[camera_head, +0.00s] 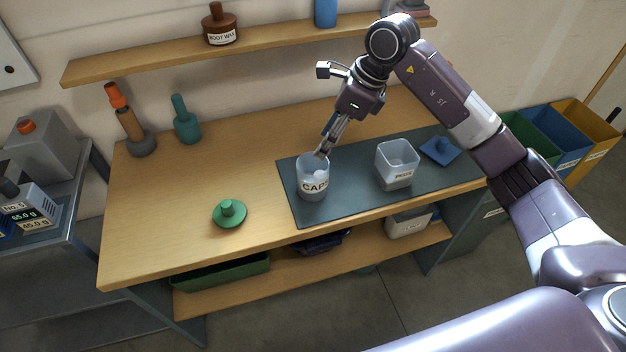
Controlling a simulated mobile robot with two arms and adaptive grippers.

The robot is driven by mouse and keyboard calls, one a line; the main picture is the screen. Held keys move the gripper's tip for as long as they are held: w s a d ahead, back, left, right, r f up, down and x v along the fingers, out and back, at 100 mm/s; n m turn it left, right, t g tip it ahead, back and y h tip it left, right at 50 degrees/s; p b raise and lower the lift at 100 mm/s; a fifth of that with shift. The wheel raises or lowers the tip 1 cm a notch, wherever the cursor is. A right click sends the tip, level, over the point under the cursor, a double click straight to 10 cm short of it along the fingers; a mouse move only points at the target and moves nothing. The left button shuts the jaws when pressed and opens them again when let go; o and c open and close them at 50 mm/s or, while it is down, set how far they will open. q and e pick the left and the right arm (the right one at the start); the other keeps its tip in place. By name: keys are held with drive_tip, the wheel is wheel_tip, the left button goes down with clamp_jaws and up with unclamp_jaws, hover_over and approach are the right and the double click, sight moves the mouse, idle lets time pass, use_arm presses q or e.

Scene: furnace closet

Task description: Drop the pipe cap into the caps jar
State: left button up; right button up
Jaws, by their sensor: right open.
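The caps jar (311,187), a translucent cup labelled "CAPS", stands upright on the dark mat (350,197) on the wooden bench. Pale rounded shapes show inside it; I cannot tell whether one of them is the pipe cap. My right gripper (322,153) reaches down from the upper right, with its fingertips at the jar's mouth. It is open, and I see nothing held between its fingers. My left gripper is not in view.
A green knobbed lid (230,213) lies on bare bench to the left. Bottles (187,122) stand behind. A shelf (270,47) runs along the wall.

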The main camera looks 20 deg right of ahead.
drive_tip(key=v, duration=1.2)
